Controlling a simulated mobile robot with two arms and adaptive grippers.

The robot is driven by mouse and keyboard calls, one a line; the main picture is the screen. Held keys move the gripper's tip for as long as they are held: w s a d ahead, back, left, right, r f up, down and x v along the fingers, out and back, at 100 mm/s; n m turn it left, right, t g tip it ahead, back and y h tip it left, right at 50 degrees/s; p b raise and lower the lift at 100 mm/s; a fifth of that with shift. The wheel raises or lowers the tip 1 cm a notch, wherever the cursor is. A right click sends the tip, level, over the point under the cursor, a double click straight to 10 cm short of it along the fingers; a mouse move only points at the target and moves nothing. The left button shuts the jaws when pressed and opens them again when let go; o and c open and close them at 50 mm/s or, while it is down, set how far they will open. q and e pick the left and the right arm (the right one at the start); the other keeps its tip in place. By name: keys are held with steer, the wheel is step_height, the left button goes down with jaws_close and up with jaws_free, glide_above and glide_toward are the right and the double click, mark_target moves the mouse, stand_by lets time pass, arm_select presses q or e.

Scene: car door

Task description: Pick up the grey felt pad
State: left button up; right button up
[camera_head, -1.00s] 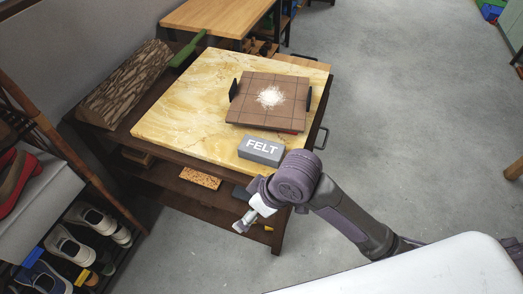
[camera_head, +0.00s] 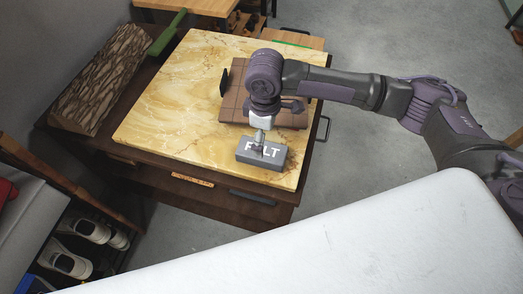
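The grey felt pad (camera_head: 246,158) is a block with white "FELT" lettering, lying near the front right of the yellow marble top (camera_head: 165,110). My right gripper (camera_head: 261,148) reaches down onto the pad from above. Its fingers cover part of the lettering. The finger gap is too small and hidden to tell whether they are open or shut on the pad. The pad appears to rest on the marble. My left gripper is not in view.
A brown tiled board (camera_head: 232,98) with a black handle (camera_head: 223,82) lies behind the pad, partly hidden by my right arm. A log (camera_head: 100,80) lies left of the marble. A white surface (camera_head: 330,245) fills the foreground. The marble's left half is clear.

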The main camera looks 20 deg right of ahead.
mark_target(274, 159)
steer(key=f, duration=0.3)
steer(key=shift+w, duration=0.25)
steer(key=shift+a+f, duration=0.15)
steer(key=shift+f, duration=0.8)
steer(key=f, duration=0.2)
steer(key=shift+w+f, duration=0.25)
steer(key=shift+f, duration=0.55)
steer(key=c, duration=0.7)
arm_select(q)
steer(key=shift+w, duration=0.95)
arm_select(e)
steer(key=c, duration=0.5)
